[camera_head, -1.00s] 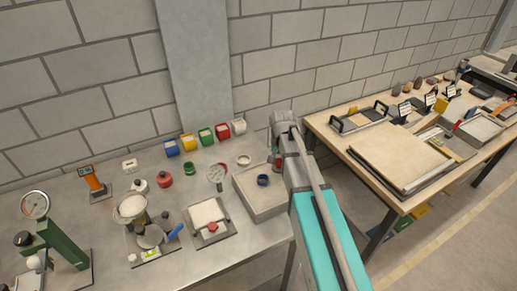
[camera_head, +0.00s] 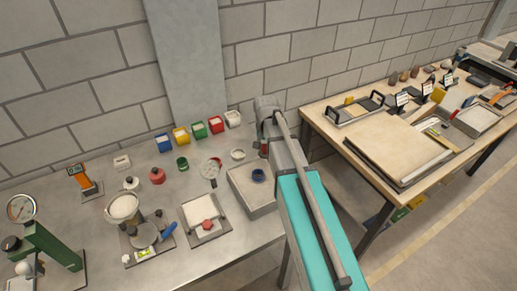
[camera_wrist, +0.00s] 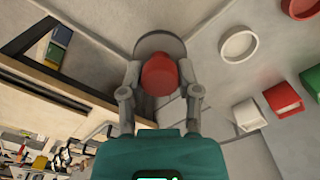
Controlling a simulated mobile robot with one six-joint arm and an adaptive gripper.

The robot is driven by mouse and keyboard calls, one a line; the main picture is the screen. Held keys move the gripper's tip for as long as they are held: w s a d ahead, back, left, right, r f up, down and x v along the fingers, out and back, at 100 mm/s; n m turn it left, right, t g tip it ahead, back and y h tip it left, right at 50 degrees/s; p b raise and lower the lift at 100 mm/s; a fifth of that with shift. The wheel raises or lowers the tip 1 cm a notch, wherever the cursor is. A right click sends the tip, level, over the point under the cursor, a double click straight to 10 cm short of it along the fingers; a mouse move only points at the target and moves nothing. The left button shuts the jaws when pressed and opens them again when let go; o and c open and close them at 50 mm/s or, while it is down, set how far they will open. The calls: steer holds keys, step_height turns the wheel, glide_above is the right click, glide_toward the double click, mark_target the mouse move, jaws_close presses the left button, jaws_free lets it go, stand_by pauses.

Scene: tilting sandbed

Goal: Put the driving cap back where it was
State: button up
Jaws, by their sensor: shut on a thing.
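The driving cap (camera_wrist: 160,76) appears as a red rounded piece between the two fingers of my gripper (camera_wrist: 159,70) in the wrist view. A dark grey round disc (camera_wrist: 160,43) shows just behind it; I cannot tell whether it is part of the cap. My gripper is shut on the red piece, above the back right part of the metal table. In the head view a bit of red (camera_head: 264,148) shows beside my arm, which hides most of the gripper. The cap's lower side is hidden.
A white ring (camera_head: 238,155) and several coloured bins (camera_head: 198,130) lie to the left. The wooden table (camera_head: 392,150) stands to the right, across a gap. The block wall is behind.

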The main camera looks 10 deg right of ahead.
mark_target(263, 148)
steer(key=shift+s+a+r+p, duration=0.15)
steer(key=shift+a+r+p, duration=0.05)
steer(key=shift+r+p, duration=0.55)
steer(key=shift+s+a+r+p, duration=0.15)
steer(key=shift+s+r+p, duration=0.05)
steer(key=shift+r+p, duration=0.55)
steer(key=shift+s+a+r+p, duration=0.15)
steer(key=shift+a+r+p, duration=0.05)
steer(key=shift+r+p, duration=0.55)
steer(key=shift+w, duration=0.15)
steer(key=w+f+b, duration=0.2)
steer(key=w, duration=0.2)
steer(key=w+f+b, duration=0.3)
steer(key=w, duration=0.1)
steer(key=w+f+b, duration=0.3)
steer(key=w, duration=0.1)
steer(key=shift+d, duration=0.3)
steer(key=shift+w+f+b, duration=0.5)
steer(key=shift+f+b, duration=0.05)
steer(key=shift+b, duration=0.1)
